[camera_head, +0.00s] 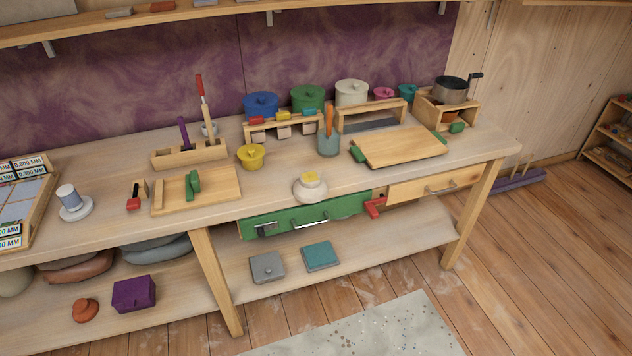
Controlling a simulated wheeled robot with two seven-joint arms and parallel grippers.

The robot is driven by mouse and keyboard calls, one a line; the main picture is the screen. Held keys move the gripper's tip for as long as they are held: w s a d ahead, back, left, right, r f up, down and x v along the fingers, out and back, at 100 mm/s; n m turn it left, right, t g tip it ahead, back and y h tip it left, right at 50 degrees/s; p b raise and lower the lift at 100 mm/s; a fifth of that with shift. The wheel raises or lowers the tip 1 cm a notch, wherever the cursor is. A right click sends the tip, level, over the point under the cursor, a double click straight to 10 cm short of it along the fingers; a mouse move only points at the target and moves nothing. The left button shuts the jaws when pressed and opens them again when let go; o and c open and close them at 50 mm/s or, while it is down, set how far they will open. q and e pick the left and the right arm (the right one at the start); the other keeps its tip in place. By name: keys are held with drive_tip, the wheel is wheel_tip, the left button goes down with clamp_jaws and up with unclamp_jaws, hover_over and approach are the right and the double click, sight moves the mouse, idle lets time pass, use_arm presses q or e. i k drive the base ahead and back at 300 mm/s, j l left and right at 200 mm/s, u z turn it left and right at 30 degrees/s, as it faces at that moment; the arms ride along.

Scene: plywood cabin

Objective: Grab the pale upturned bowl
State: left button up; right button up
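A pale rounded bowl-like piece (310,190) sits at the front edge of the workbench (285,178), near the middle of the picture. It looks upturned, with its wide part low and a narrower pale top. A small yellow piece (310,176) rests on its top; I cannot tell whether the two are joined. Neither of my grippers shows in this view.
Below the bowl is a green drawer front (300,217) with a red clamp-like piece (375,207) at its right. A yellow pot (251,156), a glass jar with orange-handled tools (328,143) and a wooden board (398,146) stand around it. Bare benchtop lies left of the bowl.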

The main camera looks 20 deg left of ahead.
sight(309, 188)
drive_tip(key=i+l+u, duration=0.1)
drive_tip(key=i+l, duration=0.7)
